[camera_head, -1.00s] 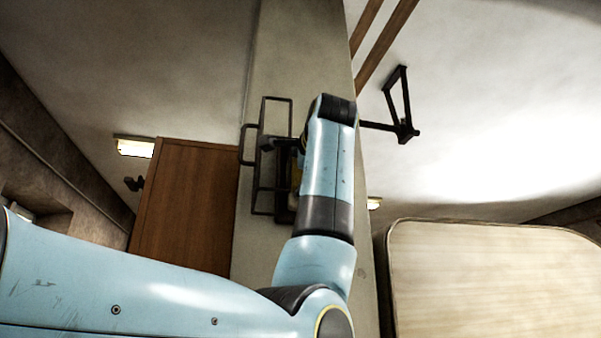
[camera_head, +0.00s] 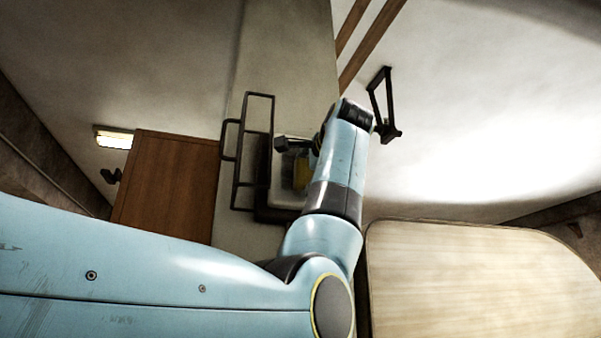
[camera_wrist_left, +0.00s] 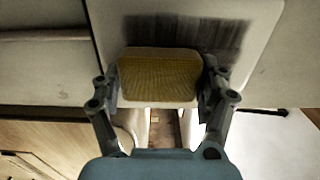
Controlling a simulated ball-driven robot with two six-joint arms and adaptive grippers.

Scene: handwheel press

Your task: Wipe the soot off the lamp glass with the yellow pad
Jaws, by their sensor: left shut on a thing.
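The yellow pad (camera_wrist_left: 160,76) is between the fingers of my left gripper (camera_wrist_left: 160,88) in the left wrist view, and the gripper is shut on it. A small part of the pad (camera_head: 302,173) shows in the head view beside my wrist. The lamp glass (camera_wrist_left: 112,22) is a pale panel behind the pad, with a broad dark soot patch (camera_wrist_left: 190,32) beyond the pad's far edge. In the head view the glass (camera_head: 282,194) is partly hidden by my left arm. I cannot tell whether the pad touches it. My right gripper is not in view.
A dark metal frame (camera_head: 236,160) stands beside the lamp glass on its left. A brown wooden panel (camera_head: 165,190) is further left. A dark bracket (camera_head: 390,132) is just right of my wrist. A pale wood-grained surface (camera_head: 480,280) is at the lower right.

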